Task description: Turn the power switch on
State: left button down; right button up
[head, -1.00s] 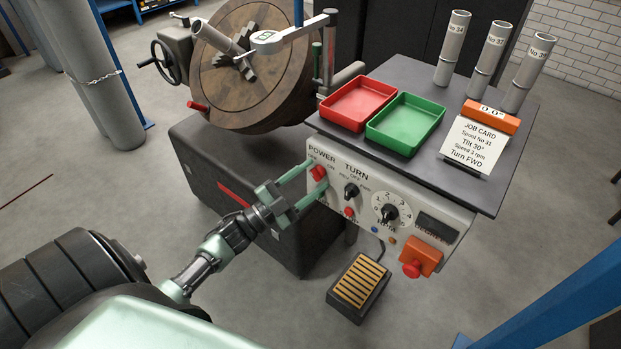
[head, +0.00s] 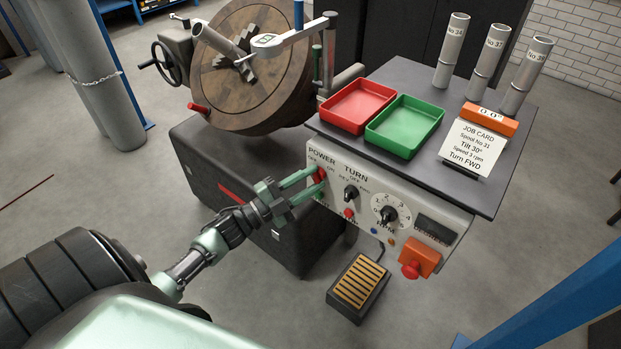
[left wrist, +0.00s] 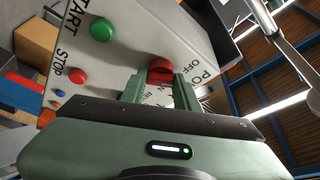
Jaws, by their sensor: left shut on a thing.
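The red power switch (head: 320,175) sits at the upper left of the white control panel (head: 364,222), under the word POWER. In the left wrist view the red switch knob (left wrist: 161,71) shows between the fingertips. My left gripper (head: 318,182) reaches the panel from the left and is shut on the switch knob. Its fingers partly hide the knob and its labels in the head view, so I cannot tell the knob's exact position. My right gripper is not in view.
Right of the switch are the black TURN knob (head: 351,194), a numbered dial (head: 389,211) and a red stop button in an orange housing (head: 418,258). A foot pedal (head: 358,288) lies on the floor. Red (head: 358,106) and green (head: 404,126) trays stand on the table above.

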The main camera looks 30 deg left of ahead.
pick_arm(q)
jog(key=m, duration=0.2)
jog(key=m+g+p, duration=0.1)
jog(key=m, duration=0.1)
jog(key=shift+r+g, duration=0.2)
jog(key=shift+g, duration=0.1)
jog(key=m+g+p, duration=0.1)
jog(key=m+p, duration=0.1)
jog(key=m, duration=0.1)
jog(key=shift+m, duration=0.3)
jog(key=m+y+p, duration=0.1)
jog(key=m+p, duration=0.1)
jog(key=m+g+p, duration=0.1)
jog(key=m+p, duration=0.1)
jog(key=shift+r+g+y, duration=0.15)
jog(key=shift+g+y, duration=0.15)
jog(key=shift+y, duration=0.1)
jog(key=shift+m+y+p, duration=0.5)
jog(key=shift+m+p, duration=0.3)
jog(key=shift+m, duration=0.2)
jog(key=c, duration=1)
grip_release()
jog(key=shift+c, duration=0.2)
